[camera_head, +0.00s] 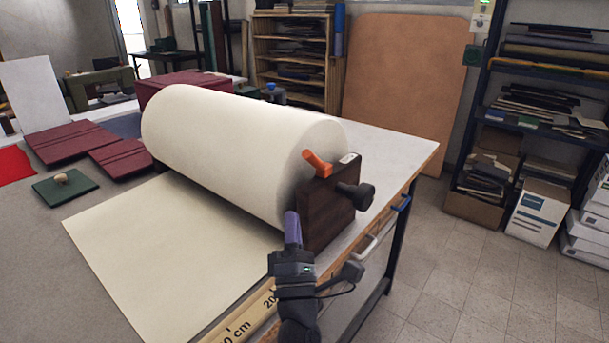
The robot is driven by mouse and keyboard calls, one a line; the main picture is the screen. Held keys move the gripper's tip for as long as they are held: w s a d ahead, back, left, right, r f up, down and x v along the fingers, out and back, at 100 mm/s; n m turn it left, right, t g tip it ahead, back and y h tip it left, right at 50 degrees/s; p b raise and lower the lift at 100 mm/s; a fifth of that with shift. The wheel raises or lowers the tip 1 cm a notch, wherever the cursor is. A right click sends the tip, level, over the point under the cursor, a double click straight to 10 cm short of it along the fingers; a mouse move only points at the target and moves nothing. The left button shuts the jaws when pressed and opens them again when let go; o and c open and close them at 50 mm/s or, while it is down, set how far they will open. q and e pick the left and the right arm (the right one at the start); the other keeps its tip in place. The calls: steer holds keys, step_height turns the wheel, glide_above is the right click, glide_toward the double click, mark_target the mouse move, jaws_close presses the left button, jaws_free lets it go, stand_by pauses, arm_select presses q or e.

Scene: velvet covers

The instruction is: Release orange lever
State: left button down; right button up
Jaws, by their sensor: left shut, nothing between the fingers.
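The orange lever (317,163) sticks up at a tilt from the top of a dark wooden end block (328,208). The block stands at the right end of a large cream roll (240,145). A black knob (356,194) sits on the block's right face. My left gripper (292,222) is shut and empty, with its purple fingers upright just below and left of the lever, in front of the block. The fingers are apart from the lever; whether they touch the block or roll I cannot tell. My right gripper is not in view.
A cream sheet (165,250) lies flat on the table in front of the roll. A wooden ruler (240,318) runs along the front edge. Maroon covers (70,143) and a green block with a knob (64,187) lie at the left.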

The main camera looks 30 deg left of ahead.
mark_target(305, 192)
arm_select(q)
steer(key=w+r, duration=0.2)
steer(key=w+a+r, duration=0.1)
steer(key=w+r, duration=0.2)
steer(key=w, duration=0.1)
steer(key=shift+a+r+p, duration=0.25)
steer(key=shift+r+p, duration=0.1)
steer(key=shift+r, duration=0.05)
steer(key=shift+s, duration=0.1)
